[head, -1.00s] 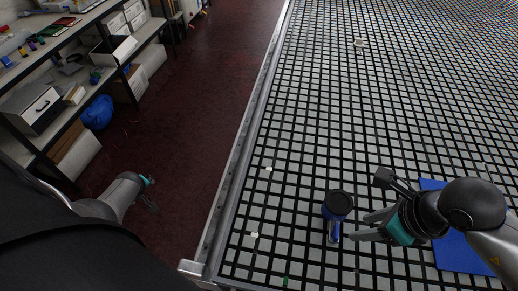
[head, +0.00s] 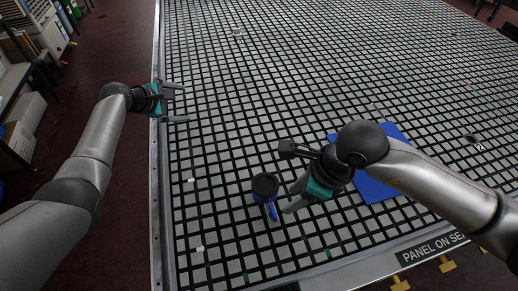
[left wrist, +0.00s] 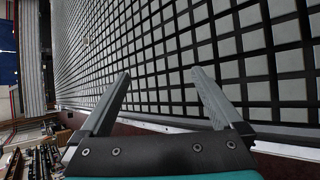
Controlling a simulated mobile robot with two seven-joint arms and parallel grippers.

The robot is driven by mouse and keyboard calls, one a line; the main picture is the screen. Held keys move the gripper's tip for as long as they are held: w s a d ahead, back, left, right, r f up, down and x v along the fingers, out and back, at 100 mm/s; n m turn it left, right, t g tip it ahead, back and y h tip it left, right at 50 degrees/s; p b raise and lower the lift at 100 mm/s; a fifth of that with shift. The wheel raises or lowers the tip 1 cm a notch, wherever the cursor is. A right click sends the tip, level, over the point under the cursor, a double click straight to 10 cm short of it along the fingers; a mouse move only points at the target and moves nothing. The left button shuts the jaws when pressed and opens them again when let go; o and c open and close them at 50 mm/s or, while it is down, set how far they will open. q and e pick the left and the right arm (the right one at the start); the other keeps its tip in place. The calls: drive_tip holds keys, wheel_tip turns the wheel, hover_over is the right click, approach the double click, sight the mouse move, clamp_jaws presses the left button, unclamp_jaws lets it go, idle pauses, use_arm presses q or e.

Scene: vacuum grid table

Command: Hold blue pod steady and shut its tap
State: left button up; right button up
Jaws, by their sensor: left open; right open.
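The blue pod (head: 265,187) stands on the grid table (head: 240,120), with a black round top. A blue lever-like part, which looks like its tap (head: 272,211), points toward the table's front edge. My right gripper (head: 289,198) is open just right of the pod, its fingers pointing at it; I cannot tell whether they touch it. My left gripper (head: 185,102) is open and empty over the table's left edge, well behind and left of the pod.
A blue mat (head: 385,190) lies on the table, partly under my right arm. Small white bits (head: 191,180) lie left of the pod. The table's metal rail (head: 157,200) runs along the left. Shelves (head: 22,110) stand across the red floor. The grid between my grippers is clear.

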use_arm(q)
drive_tip(key=d+r+m+g+h, duration=0.2)
drive_tip(key=d+r+m, duration=0.35)
drive_tip(key=d, duration=0.65)
drive_tip(key=m+g+y, duration=0.6)
drive_tip(key=m+g, duration=0.1)
drive_tip(key=m, duration=0.8)
hover_over(266, 184)
wheel_tip(266, 184, down, 16)
drive_tip(key=shift+r, duration=0.15)
drive_tip(key=shift+c, duration=0.4)
